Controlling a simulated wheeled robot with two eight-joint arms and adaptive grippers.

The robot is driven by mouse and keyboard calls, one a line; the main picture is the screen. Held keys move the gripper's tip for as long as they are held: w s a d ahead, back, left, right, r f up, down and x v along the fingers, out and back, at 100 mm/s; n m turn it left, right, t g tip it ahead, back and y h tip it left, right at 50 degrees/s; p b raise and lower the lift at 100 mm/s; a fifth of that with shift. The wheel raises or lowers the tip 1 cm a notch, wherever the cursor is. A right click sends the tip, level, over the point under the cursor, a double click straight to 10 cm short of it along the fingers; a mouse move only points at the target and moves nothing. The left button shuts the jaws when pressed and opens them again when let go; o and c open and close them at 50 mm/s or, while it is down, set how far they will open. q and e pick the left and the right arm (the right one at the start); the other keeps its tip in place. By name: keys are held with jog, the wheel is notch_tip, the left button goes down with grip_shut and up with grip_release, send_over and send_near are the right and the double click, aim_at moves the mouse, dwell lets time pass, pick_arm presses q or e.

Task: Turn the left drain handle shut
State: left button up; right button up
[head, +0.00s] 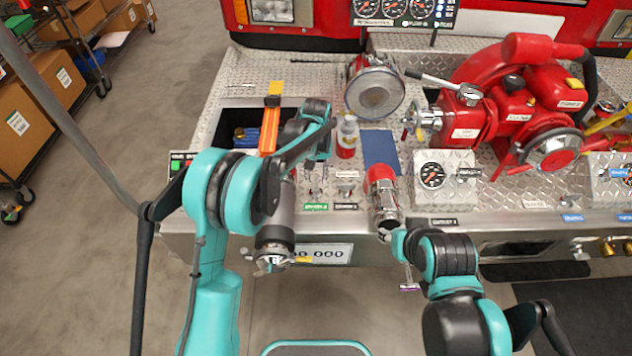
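My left gripper (317,180) reaches down over the front of the diamond-plate deck. Its two thin metal fingers stand just above a green label (315,207). A small metal drain handle (345,189) stands to its right, above a dark label (345,206). The left handle at the green label is not clearly distinguishable from my fingers, and I cannot tell whether they touch it. My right gripper (410,275) hangs below the deck's front edge, away from these handles. Its fingers are small and partly hidden by my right arm.
A red-and-silver nozzle (382,195) stands right of the handles. A gauge box (444,180) and red pump (520,110) fill the right.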

aim_at(316, 183)
pick_arm(q)
notch_tip(316, 183, down, 3)
jog(key=shift+w+r+b, duration=0.1)
jog(key=shift+r+b, duration=0.1)
jog(key=shift+b, duration=0.1)
jog(key=shift+f, duration=0.3)
grip_shut()
